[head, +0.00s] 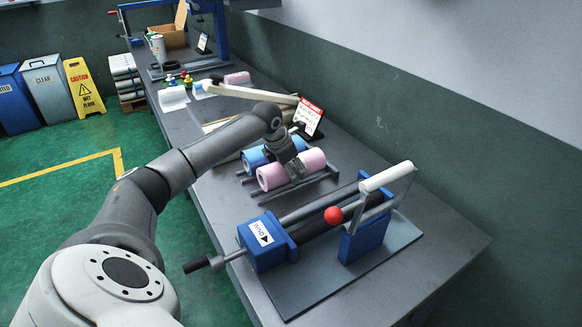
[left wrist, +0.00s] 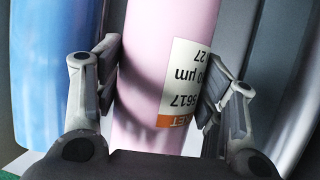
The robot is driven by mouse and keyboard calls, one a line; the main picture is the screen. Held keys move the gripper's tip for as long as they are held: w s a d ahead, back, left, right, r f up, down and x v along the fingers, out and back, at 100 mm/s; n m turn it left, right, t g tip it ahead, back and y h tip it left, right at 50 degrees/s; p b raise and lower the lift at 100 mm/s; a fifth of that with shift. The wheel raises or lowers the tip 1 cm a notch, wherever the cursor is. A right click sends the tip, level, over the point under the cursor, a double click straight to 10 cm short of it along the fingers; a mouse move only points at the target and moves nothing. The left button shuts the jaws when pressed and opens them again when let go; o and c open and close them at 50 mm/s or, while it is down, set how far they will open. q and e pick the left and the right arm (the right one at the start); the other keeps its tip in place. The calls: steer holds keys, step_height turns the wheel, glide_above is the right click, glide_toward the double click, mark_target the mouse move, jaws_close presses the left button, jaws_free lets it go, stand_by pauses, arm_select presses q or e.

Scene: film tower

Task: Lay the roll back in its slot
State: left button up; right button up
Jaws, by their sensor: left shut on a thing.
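In the left wrist view the pink roll (left wrist: 150,60) runs between the two fingers of the left gripper (left wrist: 163,85), one on each side, with a white and orange label (left wrist: 184,85) upside down. A blue roll (head: 254,158) lies beside it on the far side, partly hidden by my arm. I cannot tell whether the pink roll touches the rack. My right gripper is out of view.
A blue machine (head: 262,242) with a crank, rollers and a red knob (head: 333,215) stands in front of the rack. A red and white sign (head: 308,118) stands behind it. Another pink roll (head: 237,78) lies further back. The bench's near right end is clear.

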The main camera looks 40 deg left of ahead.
arm_select(q)
steer(key=shift+f+b, duration=0.7)
steer(key=shift+f, duration=0.25)
steer(key=o, duration=1.7)
steer(key=shift+o, duration=0.2)
steer(key=shift+s+f, duration=0.1)
steer(key=shift+f, duration=0.05)
steer(key=v, duration=1.2)
